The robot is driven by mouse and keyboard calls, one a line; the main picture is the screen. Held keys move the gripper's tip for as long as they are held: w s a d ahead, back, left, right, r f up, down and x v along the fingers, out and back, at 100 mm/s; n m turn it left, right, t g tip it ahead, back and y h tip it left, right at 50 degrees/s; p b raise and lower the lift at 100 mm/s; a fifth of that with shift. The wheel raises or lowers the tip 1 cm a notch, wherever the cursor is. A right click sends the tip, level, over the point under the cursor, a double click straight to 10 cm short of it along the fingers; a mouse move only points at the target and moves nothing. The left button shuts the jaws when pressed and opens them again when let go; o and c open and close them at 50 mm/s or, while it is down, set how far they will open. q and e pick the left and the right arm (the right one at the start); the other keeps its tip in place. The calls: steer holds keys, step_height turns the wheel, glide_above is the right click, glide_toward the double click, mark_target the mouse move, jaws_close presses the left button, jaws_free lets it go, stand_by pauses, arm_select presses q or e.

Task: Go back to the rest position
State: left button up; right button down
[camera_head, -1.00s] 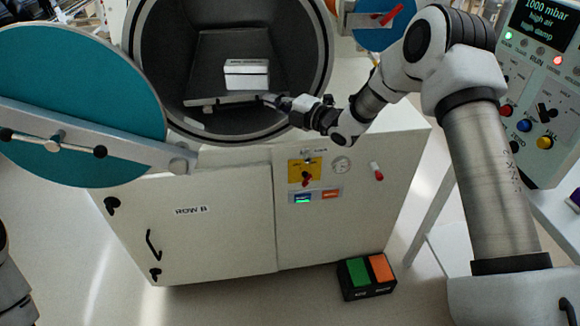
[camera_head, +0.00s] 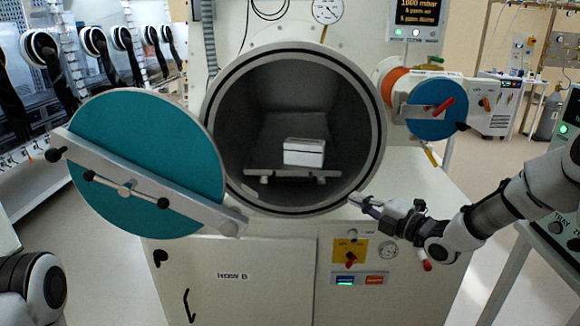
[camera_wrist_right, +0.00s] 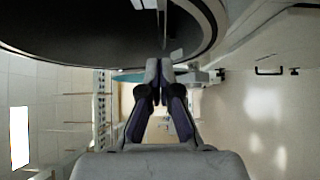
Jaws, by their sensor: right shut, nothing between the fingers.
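My right gripper (camera_head: 362,202) is shut and empty, just outside the lower right rim of the round chamber opening (camera_head: 373,150). In the right wrist view its fingers (camera_wrist_right: 160,66) meet below the dark chamber mouth. A white box (camera_head: 304,152) sits on the tray (camera_head: 262,173) inside the chamber, apart from my gripper. The teal round door (camera_head: 140,150) stands open at the left. Part of my left arm shows at the lower left, but its gripper is out of view.
A smaller blue round door (camera_head: 436,108) with a red handle sits right of the chamber. A control panel (camera_head: 565,210) stands at the far right. Floor shows between cabinet and panel.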

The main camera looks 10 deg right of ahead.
steer(key=s+a+f+m+g+h+p, duration=0.1)
steer(key=s+a+f+m+g, duration=0.25)
steer(key=f, duration=0.55)
steer(key=s+a+f+g+h, duration=0.15)
steer(key=s+a+f, duration=0.35)
steer(key=f, duration=0.5)
steer(key=s+a+f+m+g+p, duration=0.1)
steer(key=s+a+f+g, duration=0.2)
steer(key=s+f, duration=0.45)
steer(key=s+f+m+g+h, duration=0.35)
steer(key=s+f+m, duration=0.25)
steer(key=s+f, duration=0.45)
steer(key=s+d+r+m+g+h, duration=0.1)
steer(key=s+d+m+g, duration=0.3)
steer(key=s+m, duration=0.9)
steer(key=shift+d+r+m+h+p, duration=0.15)
steer(key=shift+d+m+h+p, duration=0.25)
steer(key=shift+h, duration=0.5)
